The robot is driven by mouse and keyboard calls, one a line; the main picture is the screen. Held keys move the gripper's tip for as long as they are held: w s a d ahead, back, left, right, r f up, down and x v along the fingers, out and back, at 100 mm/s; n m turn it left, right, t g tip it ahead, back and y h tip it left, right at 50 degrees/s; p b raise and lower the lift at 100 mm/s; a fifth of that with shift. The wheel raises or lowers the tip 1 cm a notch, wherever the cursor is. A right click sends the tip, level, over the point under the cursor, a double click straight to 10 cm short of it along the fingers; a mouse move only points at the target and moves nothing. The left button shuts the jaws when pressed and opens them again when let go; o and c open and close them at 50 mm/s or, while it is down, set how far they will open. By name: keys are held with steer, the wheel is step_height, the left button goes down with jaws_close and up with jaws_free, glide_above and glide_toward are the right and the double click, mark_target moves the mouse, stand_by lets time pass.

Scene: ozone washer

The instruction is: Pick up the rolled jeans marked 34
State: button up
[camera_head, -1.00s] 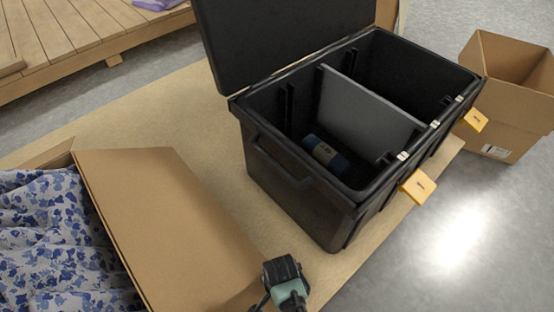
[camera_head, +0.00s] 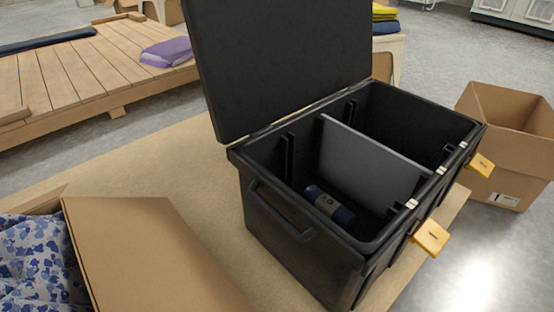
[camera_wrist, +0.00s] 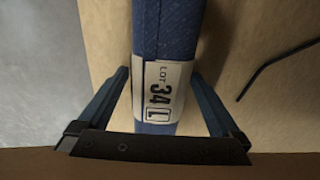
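My gripper (camera_wrist: 161,74) is open, one finger on each side of the roll near the label. Slim gaps show between the fingertips and the roll. How far the fingers reach down beside it I cannot tell. My gripper and this roll are not visible in the head view.
A black lidded case (camera_head: 290,240) stands open, divided by a grey panel (camera_head: 365,160); another dark blue labelled roll (camera_head: 330,203) lies in its near-left compartment. A cardboard box (camera_head: 140,250) holds floral cloth (camera_head: 38,265). Another box (camera_head: 510,140) stands right. A thin black curved piece (camera_wrist: 275,65) shows right in the wrist view.

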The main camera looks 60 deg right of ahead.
jaws_close()
stand_by(0.3)
steer(key=shift+r, duration=0.15)
